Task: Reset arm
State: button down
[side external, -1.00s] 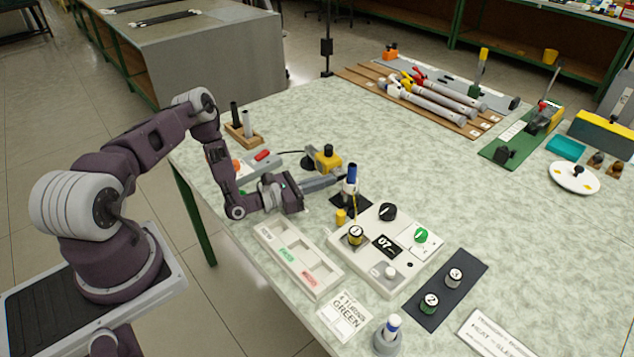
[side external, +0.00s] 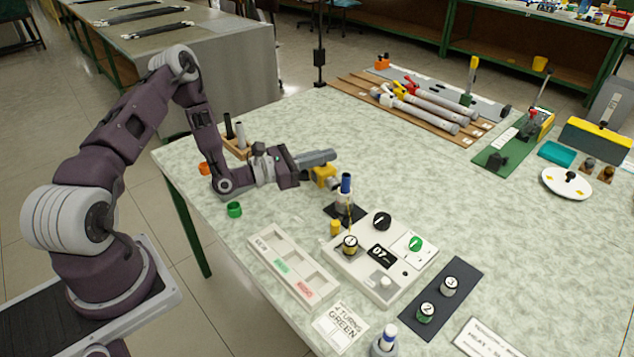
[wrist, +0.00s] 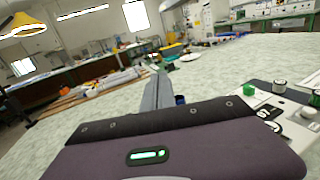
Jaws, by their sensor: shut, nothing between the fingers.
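My gripper (side external: 318,158) is held out level above the bench, with its fingers shut and nothing between them. In the side view it is above and slightly left of a blue-topped bottle (side external: 345,187) on a dark pad, clear of it. A yellow and grey device (side external: 327,178) is partly hidden behind the gripper. In the wrist view the closed grey fingers (wrist: 156,92) point out across the bench.
A rod rack (side external: 240,148) stands behind my wrist. A three-slot tray (side external: 290,265) and a control panel with knobs (side external: 372,283) are at the front.

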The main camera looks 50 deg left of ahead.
jog(key=s+d+r+m+g+h, duration=0.3)
jog(key=d+r+m+g+h, duration=0.2)
jog(key=d+r+m, duration=0.25)
jog(key=s+d+r+m+g+h, duration=0.3)
jog(key=d+r+m+g+h, duration=0.15)
jog(key=d+r+m, duration=0.35)
jog(key=s+d+r+m+g+y, duration=0.35)
jog(key=s+d+m+g, duration=0.4)
jog(key=s, duration=0.55)
jog(key=s+a+m+t+y, duration=0.1)
jog(key=s+a+m+y, duration=0.25)
jog(key=s, duration=0.35)
jog(key=s+a+m+y, duration=0.2)
jog(key=s+m+y, duration=0.1)
jog(key=s+y, duration=0.25)
jog(key=s+a+r+m+t+y, duration=0.2)
jog(key=a+t+y, duration=0.1)
jog(key=a, duration=0.3)
jog(key=shift+s+a+t+y, duration=0.3)
jog(key=shift+t, duration=0.5)
